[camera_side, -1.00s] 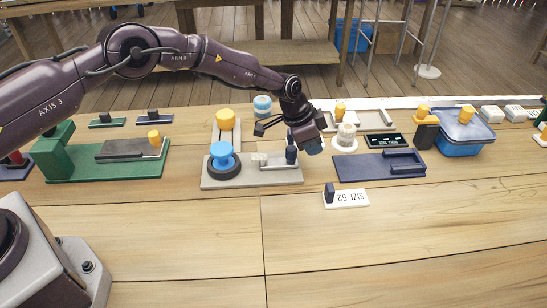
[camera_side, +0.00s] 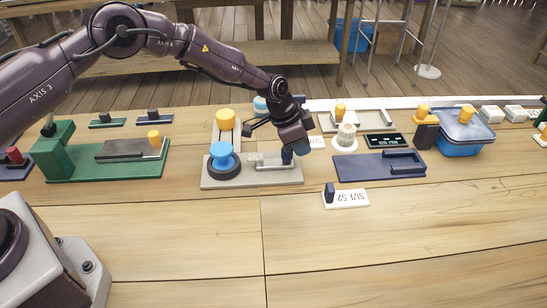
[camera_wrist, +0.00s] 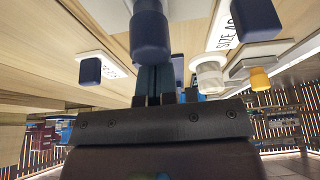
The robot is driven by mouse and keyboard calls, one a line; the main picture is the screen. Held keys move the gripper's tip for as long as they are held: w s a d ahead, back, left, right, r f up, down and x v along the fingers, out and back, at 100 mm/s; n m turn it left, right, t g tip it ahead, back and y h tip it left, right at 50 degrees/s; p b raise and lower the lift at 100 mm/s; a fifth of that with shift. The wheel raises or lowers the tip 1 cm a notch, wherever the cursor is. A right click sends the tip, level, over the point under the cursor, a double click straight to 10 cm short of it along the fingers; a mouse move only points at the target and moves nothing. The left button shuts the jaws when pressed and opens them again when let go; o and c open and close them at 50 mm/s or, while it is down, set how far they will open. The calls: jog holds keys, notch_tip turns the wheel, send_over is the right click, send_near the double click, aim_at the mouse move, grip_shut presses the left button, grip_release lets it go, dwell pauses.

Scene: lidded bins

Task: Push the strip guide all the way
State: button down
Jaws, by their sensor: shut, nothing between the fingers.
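The grey base plate (camera_side: 221,183) carries a slide with a small dark blue knob (camera_side: 287,158) near its right end; I take this slide to be the strip guide. The knob looms large in the wrist view (camera_wrist: 150,36), directly in front of my fingers. My gripper (camera_side: 313,143) is shut and empty, low over the bench just right of the knob. In the wrist view the shut fingers (camera_wrist: 155,82) sit close to the knob. Whether they touch it I cannot tell. The hand hides part of the plate's far right side.
A white cylinder (camera_side: 346,137) and a navy tray (camera_side: 352,169) lie to the right. A "SIZE 52" block (camera_side: 346,199) is in front; the front bench is clear.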

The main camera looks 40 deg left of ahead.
jog(key=shift+s+a, duration=0.95)
jog(key=shift+w+d, duration=0.6)
notch_tip(320, 180, up, 7)
dwell(0.6)
